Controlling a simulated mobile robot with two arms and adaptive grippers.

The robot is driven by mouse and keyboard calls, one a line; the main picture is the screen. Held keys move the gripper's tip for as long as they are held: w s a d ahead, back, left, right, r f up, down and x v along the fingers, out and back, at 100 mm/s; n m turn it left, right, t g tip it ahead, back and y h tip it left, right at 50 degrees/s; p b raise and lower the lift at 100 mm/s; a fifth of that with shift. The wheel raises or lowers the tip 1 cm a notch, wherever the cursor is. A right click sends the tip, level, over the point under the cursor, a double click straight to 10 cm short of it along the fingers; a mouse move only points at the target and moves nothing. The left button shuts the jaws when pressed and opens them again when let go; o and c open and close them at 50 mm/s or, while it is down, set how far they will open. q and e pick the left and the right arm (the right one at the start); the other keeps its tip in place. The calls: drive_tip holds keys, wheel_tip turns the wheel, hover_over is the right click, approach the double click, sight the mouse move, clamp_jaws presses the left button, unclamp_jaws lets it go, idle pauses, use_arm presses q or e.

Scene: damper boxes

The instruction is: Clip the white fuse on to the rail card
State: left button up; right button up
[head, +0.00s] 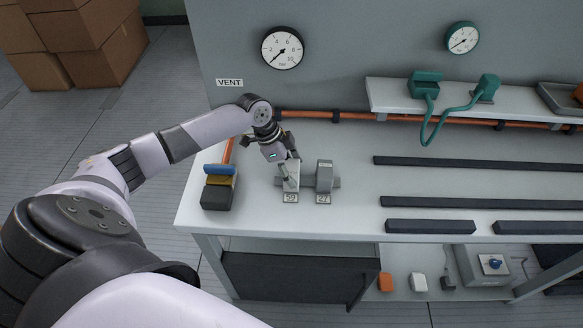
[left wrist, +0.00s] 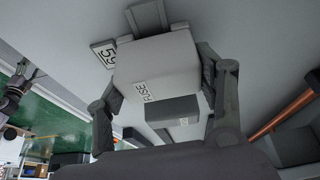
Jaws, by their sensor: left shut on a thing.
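My left gripper (head: 287,160) is shut on the white fuse (head: 292,183), at the left part of a short grey rail (head: 308,183) on the bench. In the left wrist view the white fuse (left wrist: 155,65), with a FUSE label, sits between the two fingers (left wrist: 160,95). Part of the rail (left wrist: 148,18) shows behind it. I cannot tell whether the fuse is seated on the rail. A number card (head: 290,198) lies in front of the fuse. A grey module (head: 324,176) stands upright on the rail to the right, with a card (head: 323,198) reading 27. My right gripper is out of view.
A dark block with yellow and blue pieces (head: 220,186) stands left of the rail. Long dark strips (head: 460,163) lie to the right. An orange pipe (head: 350,118) runs along the back wall below a shelf with a green corded device (head: 425,83). The bench front near the cards is clear.

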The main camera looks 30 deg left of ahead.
use_arm(q)
drive_tip(key=shift+f, duration=0.15)
drive_tip(key=o, duration=1.7)
drive_tip(key=shift+o, duration=0.2)
drive_tip(key=v, duration=1.2)
